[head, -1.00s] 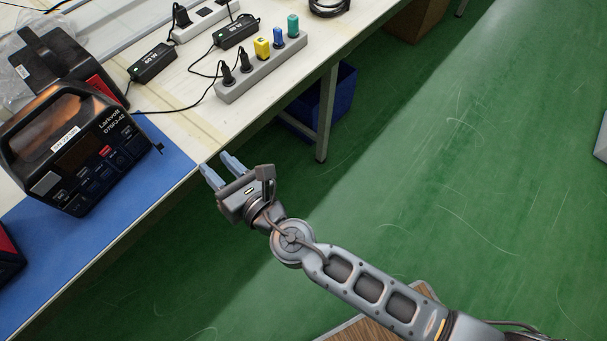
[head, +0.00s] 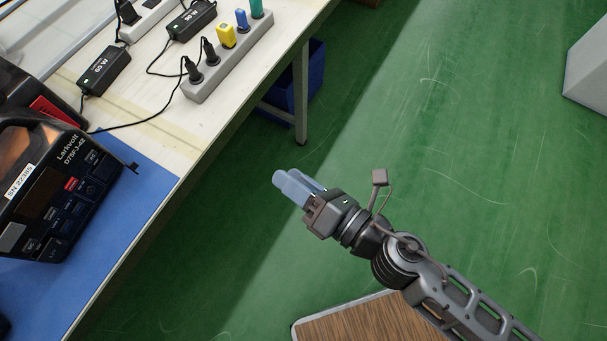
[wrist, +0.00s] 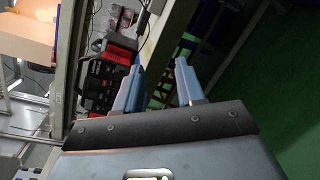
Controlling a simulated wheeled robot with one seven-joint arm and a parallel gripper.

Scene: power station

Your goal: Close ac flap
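The black power station (head: 55,190), marked Larkvolt D75FJ-42, stands on the blue mat at the left of the head view, partly cut off by the frame edge. A small dark piece (head: 132,168) sticks out at its right edge; I cannot tell whether it is the AC flap. In the wrist view a red and black power station (wrist: 105,75) shows small, beyond my left finger. My gripper (head: 290,177) is empty, over the green floor right of the table edge, apart from the station. Its blue-grey fingers stand apart in the wrist view (wrist: 160,66).
A grey power strip (head: 232,62) with several plugs and black adapters with cables lie on the table (head: 185,135). A table leg (head: 301,95) and blue bin (head: 303,75) stand beyond my gripper. The floor (head: 420,110) to the right is mostly clear.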

